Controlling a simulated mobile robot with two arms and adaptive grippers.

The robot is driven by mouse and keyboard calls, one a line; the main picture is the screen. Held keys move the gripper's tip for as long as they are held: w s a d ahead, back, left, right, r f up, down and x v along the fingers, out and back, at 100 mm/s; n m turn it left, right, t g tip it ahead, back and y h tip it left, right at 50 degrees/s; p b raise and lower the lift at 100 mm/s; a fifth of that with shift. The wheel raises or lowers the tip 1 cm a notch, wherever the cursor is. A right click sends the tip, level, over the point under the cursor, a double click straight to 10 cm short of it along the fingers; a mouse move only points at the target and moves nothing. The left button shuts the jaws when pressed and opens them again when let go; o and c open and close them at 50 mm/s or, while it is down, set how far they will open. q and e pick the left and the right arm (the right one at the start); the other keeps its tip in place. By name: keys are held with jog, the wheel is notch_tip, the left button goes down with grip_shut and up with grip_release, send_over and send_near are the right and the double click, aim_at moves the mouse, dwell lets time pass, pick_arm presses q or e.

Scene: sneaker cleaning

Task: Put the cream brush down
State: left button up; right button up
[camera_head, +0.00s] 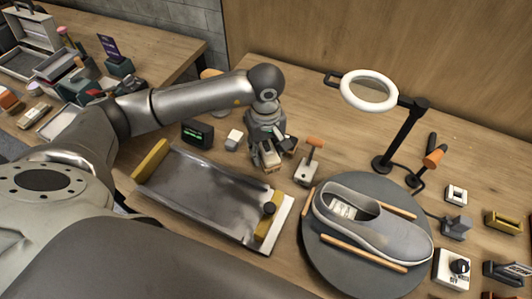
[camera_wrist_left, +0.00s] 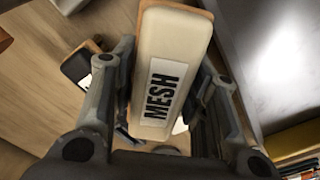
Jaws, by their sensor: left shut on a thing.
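The cream brush (camera_wrist_left: 172,62) is a pale block with a "MESH" label and a tan edge. It sits between the fingers of my left gripper (camera_head: 267,148), which is shut on it. In the head view the brush (camera_head: 269,159) shows as a small pale end below the gripper, low over the wooden table (camera_head: 262,81). I cannot tell whether it touches the table. A dark brush with a white label (camera_wrist_left: 82,65) lies beside and below it in the left wrist view. My right gripper is not in view.
A metal tray with yellow ends (camera_head: 200,193) lies in front of the gripper. An orange-handled tool (camera_head: 310,162) stands close on its right. A grey sneaker (camera_head: 372,222) rests on a round turntable (camera_head: 320,259). A ring lamp (camera_head: 369,91) stands behind. A dark display box (camera_head: 197,134) is left.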

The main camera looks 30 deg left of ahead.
pick_arm(q)
notch_tip(320, 180, down, 3)
jog(key=shift+r, duration=0.1)
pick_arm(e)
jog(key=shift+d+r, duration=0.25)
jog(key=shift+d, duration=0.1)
pick_arm(q)
jog(key=shift+f+b, duration=0.6)
jog(key=shift+b, duration=0.1)
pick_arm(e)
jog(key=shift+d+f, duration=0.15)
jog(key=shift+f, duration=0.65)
pick_arm(q)
jog(key=o, duration=0.9)
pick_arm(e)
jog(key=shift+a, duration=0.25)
